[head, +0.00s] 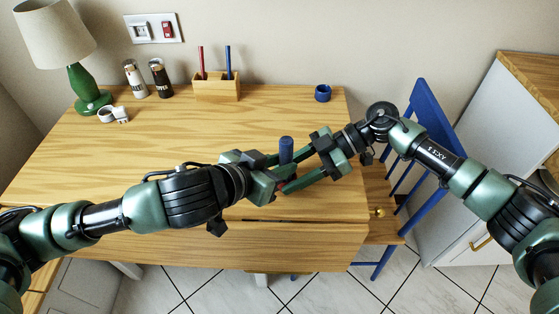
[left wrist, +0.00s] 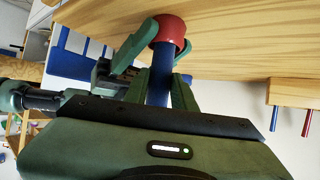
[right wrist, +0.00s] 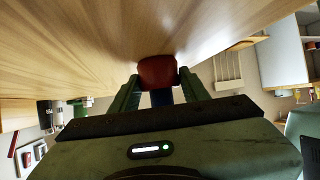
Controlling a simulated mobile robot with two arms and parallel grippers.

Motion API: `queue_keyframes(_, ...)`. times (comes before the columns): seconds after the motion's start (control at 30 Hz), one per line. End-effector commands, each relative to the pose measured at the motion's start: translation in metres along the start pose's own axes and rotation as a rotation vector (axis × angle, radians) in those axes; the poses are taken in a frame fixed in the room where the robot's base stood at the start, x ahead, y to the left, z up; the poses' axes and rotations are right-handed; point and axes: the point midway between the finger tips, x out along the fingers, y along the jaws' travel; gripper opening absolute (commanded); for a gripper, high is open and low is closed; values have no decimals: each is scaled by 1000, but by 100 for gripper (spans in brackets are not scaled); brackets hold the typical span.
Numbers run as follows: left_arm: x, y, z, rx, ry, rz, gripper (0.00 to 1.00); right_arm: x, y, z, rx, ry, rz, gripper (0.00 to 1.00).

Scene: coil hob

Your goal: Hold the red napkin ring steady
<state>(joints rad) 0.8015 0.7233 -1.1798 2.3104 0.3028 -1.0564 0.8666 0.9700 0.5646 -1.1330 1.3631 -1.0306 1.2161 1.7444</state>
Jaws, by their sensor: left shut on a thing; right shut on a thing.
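The blue roll (head: 286,150) stands upright over the middle of the table, with the two grippers meeting around it. My left gripper (head: 282,165) is shut on the blue roll, which also shows in the left wrist view (left wrist: 160,75). The red napkin ring (left wrist: 170,30) is at the lower end of the roll, close to the wooden tabletop. My right gripper (right wrist: 157,76) is shut on the red napkin ring, which sits between its fingertips in the right wrist view (right wrist: 157,70). In the head view the fingers mostly hide the ring. How far the roll is inside the ring, I cannot tell.
A blue ring (head: 323,92) stands at the table's back right. A wooden holder (head: 217,88) with a red and a blue stick, two shakers (head: 160,78), a white item (head: 113,115) and a green lamp (head: 84,85) stand along the back. A blue chair (head: 433,115) is at the right.

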Motion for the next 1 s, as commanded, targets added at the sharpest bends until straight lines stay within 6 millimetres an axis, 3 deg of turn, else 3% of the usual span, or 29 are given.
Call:
queue_keyframes(0.6, 7, 0, 13, 0, 1, 0, 0, 0, 0, 0, 0, 0, 0, 23)
queue_keyframes(0.63, 7, 0, 13, 1, 1, 0, 31, 0, 0, 0, 0, 0, 0, 23)
queue_keyframes(0.7, 7, 0, 12, 1, 1, 0, 51, 0, 0, 0, 0, 0, 0, 23)
queue_keyframes(1.0, 6, 1, 11, 0, 0, 2, 51, 0, 0, -1, 0, 1, 0, 23)
